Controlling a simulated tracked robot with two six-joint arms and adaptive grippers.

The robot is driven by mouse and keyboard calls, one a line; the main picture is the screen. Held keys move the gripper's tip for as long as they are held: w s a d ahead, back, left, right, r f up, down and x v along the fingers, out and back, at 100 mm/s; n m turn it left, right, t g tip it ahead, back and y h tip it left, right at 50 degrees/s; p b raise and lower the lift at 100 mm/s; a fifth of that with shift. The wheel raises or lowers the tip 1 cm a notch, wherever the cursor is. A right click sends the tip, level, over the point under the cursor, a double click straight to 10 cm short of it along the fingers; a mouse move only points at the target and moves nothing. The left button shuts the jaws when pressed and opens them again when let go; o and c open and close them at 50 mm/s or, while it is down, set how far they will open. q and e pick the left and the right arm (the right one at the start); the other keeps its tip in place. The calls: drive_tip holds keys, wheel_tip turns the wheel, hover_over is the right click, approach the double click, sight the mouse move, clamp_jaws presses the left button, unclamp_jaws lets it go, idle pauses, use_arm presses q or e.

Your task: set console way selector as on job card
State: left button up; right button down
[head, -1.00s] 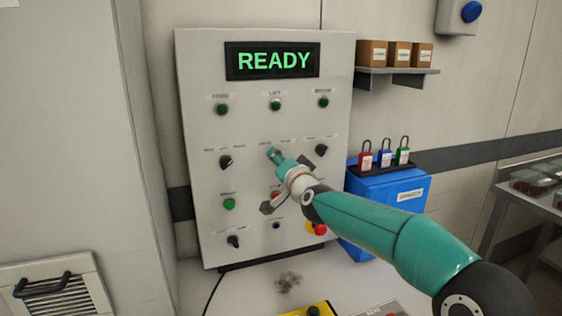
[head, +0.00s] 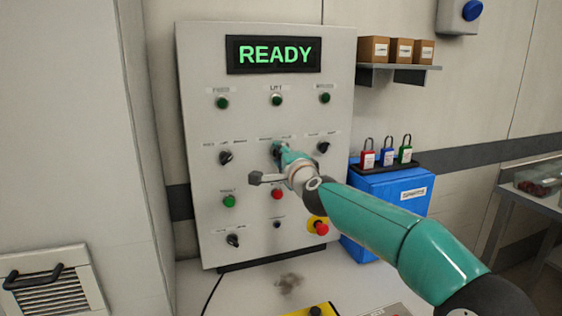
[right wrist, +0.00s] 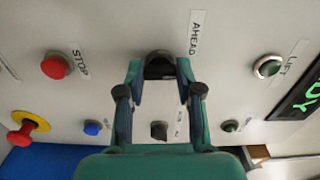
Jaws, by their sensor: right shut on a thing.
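The grey console (head: 267,225) stands upright against the wall, its display (head: 273,55) reading READY in green. My right gripper (head: 280,150) reaches its middle row from the right. In the right wrist view the right gripper (right wrist: 159,75) has its fingers on both sides of a black selector knob (right wrist: 160,62), shut on it. The label beside this knob reads AHEAD (right wrist: 195,35). The fingers partly cover the knob, so its pointing direction cannot be told. Other black selectors sit to the left (head: 226,157) and right (head: 323,147). No readable job card shows. My left gripper is out of view.
A red STOP button (right wrist: 56,67) is beside the held knob, and a red emergency button (head: 320,228) on yellow sits lower right. A blue box (head: 385,215) with padlocks stands right of the console. A shelf (head: 400,68) holds small cartons.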

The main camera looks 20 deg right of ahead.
drive_tip(key=m, duration=0.3)
drive_tip(key=m+b, duration=0.1)
drive_tip(key=m, duration=0.2)
drive_tip(key=f+m+b, duration=0.1)
drive_tip(key=m, duration=0.2)
drive_tip(key=shift+m, duration=0.3)
idle(0.4)
drive_tip(key=c, duration=0.8)
unclamp_jaws()
drive_tip(key=shift+r, duration=0.15)
drive_tip(key=shift+o, duration=0.2)
drive_tip(key=shift+r, duration=0.2)
drive_tip(key=shift+s, duration=0.1)
